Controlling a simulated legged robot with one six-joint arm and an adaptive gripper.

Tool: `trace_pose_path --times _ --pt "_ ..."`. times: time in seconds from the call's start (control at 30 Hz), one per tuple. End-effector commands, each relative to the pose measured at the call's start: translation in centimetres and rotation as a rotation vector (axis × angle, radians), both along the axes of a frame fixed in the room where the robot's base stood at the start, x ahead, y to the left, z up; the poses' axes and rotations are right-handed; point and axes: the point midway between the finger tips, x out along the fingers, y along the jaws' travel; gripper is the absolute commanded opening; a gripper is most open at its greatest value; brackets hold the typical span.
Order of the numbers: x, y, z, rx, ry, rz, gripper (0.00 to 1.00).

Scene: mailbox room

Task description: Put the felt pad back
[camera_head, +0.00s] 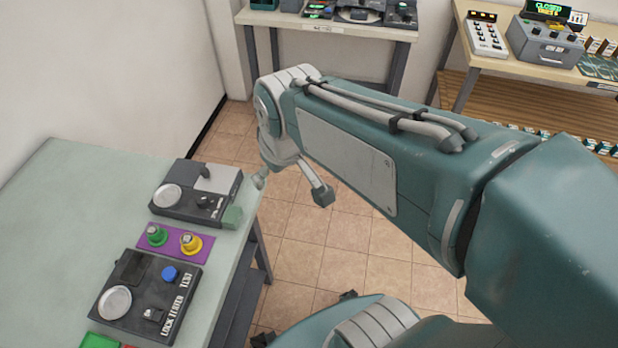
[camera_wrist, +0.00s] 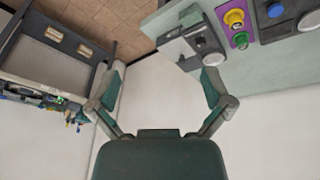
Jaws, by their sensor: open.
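My gripper (camera_head: 290,188) is open and empty, above the tiled floor just right of the left table's edge. In the wrist view its two fingers (camera_wrist: 163,80) are spread wide with nothing between them. I cannot tell for sure which thing is the felt pad. A flat green piece (camera_head: 100,341) is cut off at the bottom of the head view. Part of the dark device shows in the wrist view (camera_wrist: 178,47), beyond the right finger.
The pale green table (camera_head: 50,215) also bears a purple plate (camera_head: 172,252) with green and yellow knobs, and a lock tester (camera_head: 140,305). A back table (camera_head: 300,22) holds devices. A wooden bench (camera_head: 530,65) stands at right. Tiled floor (camera_head: 300,240) lies between.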

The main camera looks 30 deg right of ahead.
Motion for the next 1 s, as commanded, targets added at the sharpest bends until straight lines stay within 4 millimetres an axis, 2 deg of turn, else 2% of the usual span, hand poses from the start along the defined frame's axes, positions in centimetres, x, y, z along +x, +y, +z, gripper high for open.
trace_pose_path --times 0.03,0.2,0.33,1.0 --pt "-1.3 -0.7 0.7 0.013 -0.033 -0.049 1.0" --pt "-5.0 -2.1 1.8 0.061 -0.115 -0.198 1.0" --pt "-6.6 -2.7 2.0 0.084 -0.151 -0.264 1.0" --pt "-7.0 -2.8 2.0 0.091 -0.159 -0.283 1.0"
